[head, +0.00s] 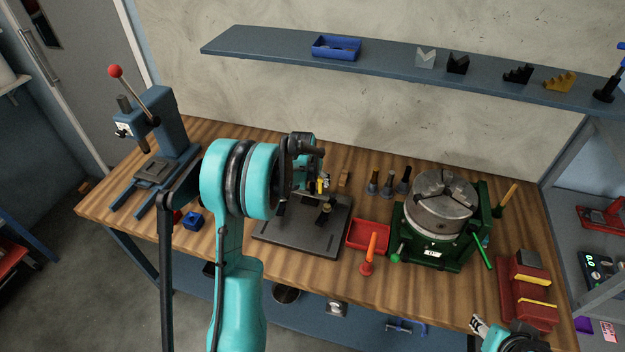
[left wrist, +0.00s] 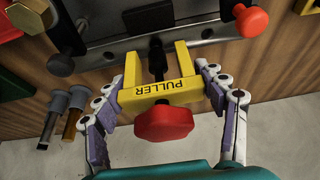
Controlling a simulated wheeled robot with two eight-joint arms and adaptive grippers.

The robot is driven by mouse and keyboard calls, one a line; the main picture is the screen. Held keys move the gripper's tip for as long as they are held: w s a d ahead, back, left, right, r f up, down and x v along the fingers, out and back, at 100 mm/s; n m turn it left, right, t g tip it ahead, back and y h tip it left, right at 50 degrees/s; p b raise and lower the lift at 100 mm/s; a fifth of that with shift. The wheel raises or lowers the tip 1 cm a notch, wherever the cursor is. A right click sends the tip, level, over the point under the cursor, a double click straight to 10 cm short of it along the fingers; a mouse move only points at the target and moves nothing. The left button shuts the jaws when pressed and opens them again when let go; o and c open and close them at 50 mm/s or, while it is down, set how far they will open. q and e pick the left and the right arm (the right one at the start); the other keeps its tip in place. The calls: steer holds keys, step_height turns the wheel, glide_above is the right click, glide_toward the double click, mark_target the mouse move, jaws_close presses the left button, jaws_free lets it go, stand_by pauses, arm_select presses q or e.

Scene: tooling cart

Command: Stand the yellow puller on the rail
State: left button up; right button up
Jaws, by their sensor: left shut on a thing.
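The yellow puller (left wrist: 158,91), lettered PULLER and with a red knob (left wrist: 163,122), is between the fingers of my left gripper (left wrist: 165,98) in the left wrist view. The gripper is shut on it. Its two yellow arms point toward a dark metal fixture (left wrist: 205,20); I cannot tell whether they touch it. In the head view a small yellow part of the puller (head: 321,185) shows beside my left gripper (head: 312,172), above a dark plate (head: 290,238). I cannot make out the rail clearly. My right gripper (head: 480,325) is partly in view at the bottom right; its fingers are unclear.
A red tray (head: 354,238) and an orange-handled tool (head: 370,255) are right of the plate. A green-based chuck (head: 440,205) stands farther right, a blue press (head: 165,140) at left. Several dark-handled tools (head: 388,184) stand behind the tray. A shelf (head: 390,65) hangs above.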

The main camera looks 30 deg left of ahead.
arm_select(q)
steer(key=shift+f+b, duration=0.75)
steer(key=shift+b, duration=0.05)
stand_by(1.6)
steer(key=o, duration=1.9)
steer(key=shift+o, duration=0.6)
steer(key=shift+r+p, duration=1.8)
steer(key=shift+r, duration=1.25)
